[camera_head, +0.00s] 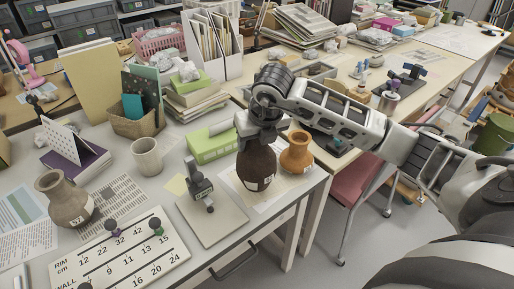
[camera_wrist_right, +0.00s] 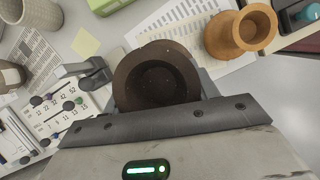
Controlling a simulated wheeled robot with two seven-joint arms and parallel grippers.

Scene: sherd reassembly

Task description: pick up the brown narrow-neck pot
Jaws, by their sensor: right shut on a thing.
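The dark brown narrow-neck pot (camera_head: 257,170) is upright near the front right edge of the light table, with a small white label low on its side. My right gripper (camera_head: 260,132) comes down over its top and is shut on it at the neck. The gripper hides the neck and rim in the head view. In the right wrist view the round dark mouth of the brown pot (camera_wrist_right: 158,82) faces the camera, just beyond the gripper body (camera_wrist_right: 165,125). I cannot tell whether its base touches the table. My left gripper is not in view.
An orange-tan pot (camera_head: 297,153) stands close to the right of the brown pot.

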